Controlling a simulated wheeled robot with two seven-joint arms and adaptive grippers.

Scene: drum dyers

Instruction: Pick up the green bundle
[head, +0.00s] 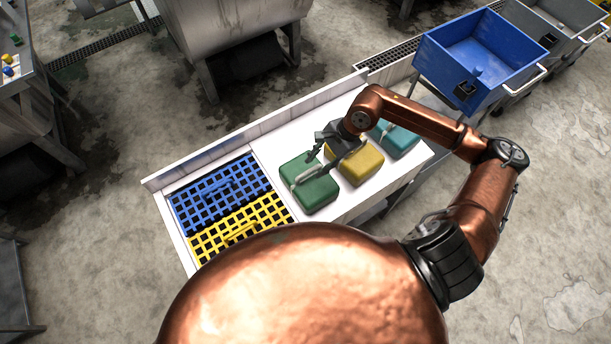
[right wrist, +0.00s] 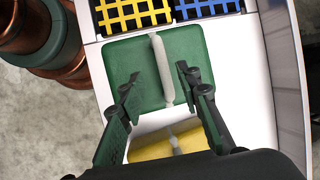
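The green bundle (head: 309,187) lies on the white table, a square soft block with a pale strap across its top. In the right wrist view the green bundle (right wrist: 120,68) lies beyond the fingertips, its pale strap between the two fingers' lines. My right gripper (head: 318,148) is open above the near part of the bundle; its spread fingers also show in the right wrist view (right wrist: 158,82). Nothing is held between them. I cannot tell whether a fingertip touches the bundle. My left gripper is not in view.
A yellow bundle (head: 361,164) lies just right of the green one, partly under my right gripper. A teal bundle (head: 397,141) lies farther right. Blue (head: 222,190) and yellow (head: 243,225) grids lie to the left. A blue cart (head: 480,60) stands at upper right. A low wall edges the table's far side.

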